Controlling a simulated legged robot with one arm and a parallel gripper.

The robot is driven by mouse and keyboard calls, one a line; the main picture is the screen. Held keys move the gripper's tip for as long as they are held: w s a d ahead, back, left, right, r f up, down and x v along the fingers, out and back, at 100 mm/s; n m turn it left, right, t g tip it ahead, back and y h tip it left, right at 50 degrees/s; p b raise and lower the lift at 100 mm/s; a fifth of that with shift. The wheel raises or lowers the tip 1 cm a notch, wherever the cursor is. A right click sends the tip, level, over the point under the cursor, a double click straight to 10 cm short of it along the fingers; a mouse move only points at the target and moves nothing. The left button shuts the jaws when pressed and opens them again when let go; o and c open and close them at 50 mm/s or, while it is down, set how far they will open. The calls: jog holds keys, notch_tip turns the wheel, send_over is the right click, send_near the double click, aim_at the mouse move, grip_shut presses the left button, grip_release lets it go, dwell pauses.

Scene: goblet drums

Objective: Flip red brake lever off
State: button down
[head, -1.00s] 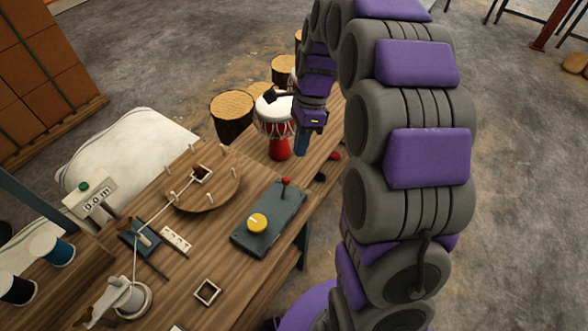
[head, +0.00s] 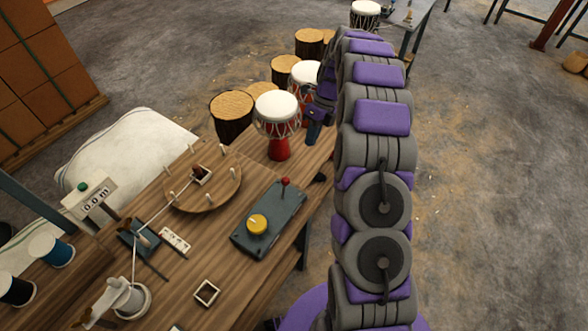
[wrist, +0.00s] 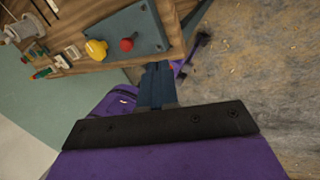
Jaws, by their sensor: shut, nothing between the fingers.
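The red brake lever (head: 285,182) is a short stick with a red ball knob. It stands at the far end of a dark grey control plate (head: 264,232) on the wooden table. A yellow knob (head: 257,224) sits on the same plate. In the wrist view the red knob (wrist: 127,44) and yellow knob (wrist: 96,50) show at upper left. My gripper (head: 312,132) is beyond the lever, above the table's right edge, apart from it. In the wrist view my gripper (wrist: 157,72) has its blue fingers together and empty, close below the plate in the picture.
Red-and-white goblet drums (head: 278,112) stand at the table's far end. A round wooden turntable with pegs (head: 207,203) is left of the plate. A small wooden frame (head: 206,292) lies nearer. Open floor (head: 480,200) lies to the right.

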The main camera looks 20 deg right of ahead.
dwell(0.3)
jog(key=b, duration=0.3)
send_near(284, 189)
jog(key=w+d+f, duration=0.3)
jog(key=d+f, duration=0.2)
jog(key=a, duration=0.1)
jog(key=s+a, duration=0.2)
jog(key=a, duration=0.1)
jog(key=shift+a+r+b, duration=0.1)
jog(key=shift+r+b, duration=0.05)
jog(key=shift+b, duration=0.25)
jog(key=shift+r, duration=0.15)
